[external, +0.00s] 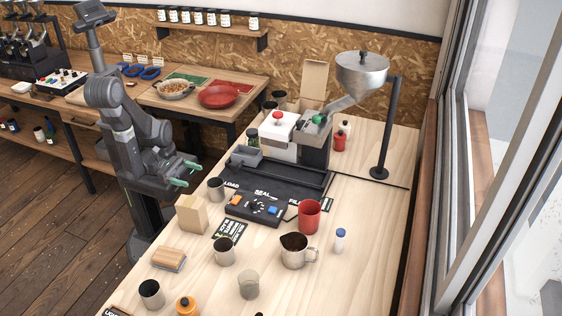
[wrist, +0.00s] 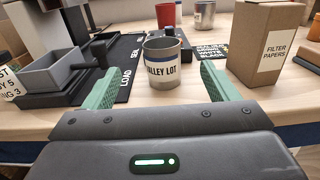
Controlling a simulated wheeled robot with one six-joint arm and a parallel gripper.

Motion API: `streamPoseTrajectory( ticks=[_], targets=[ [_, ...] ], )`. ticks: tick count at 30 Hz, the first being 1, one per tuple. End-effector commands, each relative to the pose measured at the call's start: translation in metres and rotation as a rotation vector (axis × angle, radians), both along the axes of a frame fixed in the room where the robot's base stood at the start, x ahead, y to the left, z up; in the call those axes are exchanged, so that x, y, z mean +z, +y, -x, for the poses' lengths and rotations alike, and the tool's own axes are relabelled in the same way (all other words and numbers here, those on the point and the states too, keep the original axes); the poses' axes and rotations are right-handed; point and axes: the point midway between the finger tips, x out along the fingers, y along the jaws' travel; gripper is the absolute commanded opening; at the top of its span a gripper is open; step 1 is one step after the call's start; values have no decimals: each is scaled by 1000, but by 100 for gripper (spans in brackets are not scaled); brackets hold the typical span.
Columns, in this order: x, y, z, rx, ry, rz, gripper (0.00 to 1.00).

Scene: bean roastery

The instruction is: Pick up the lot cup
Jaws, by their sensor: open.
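The lot cup (wrist: 163,71) is a small grey metal cup with a white band reading "VALLEY LOT". It stands upright on the pale wooden table, just ahead of my gripper and roughly centred between the fingers in the wrist view. In the external view the cup (external: 216,190) stands near the table's left edge, to the lower right of my gripper (external: 186,173). In the wrist view my gripper (wrist: 158,80) has its two green fingers wide apart with nothing held. The cup looks beyond the fingertips, not touching them.
A filter papers box (wrist: 265,45) stands right of the cup. A grey tray (wrist: 53,72) and the black LOAD/SEAL mat (wrist: 124,87) lie left of it. Behind are a red cup (external: 309,216) and a control box (external: 253,208). Several other metal cups stand farther along the table.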

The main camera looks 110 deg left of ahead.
Motion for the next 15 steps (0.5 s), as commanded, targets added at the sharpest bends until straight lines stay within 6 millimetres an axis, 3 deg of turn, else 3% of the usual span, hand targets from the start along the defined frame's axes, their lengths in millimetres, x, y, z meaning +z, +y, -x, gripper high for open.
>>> streamPoseTrajectory(
  ticks=[15],
  targets=[
    [2,1,-61,5,0,0,80]
  ],
)
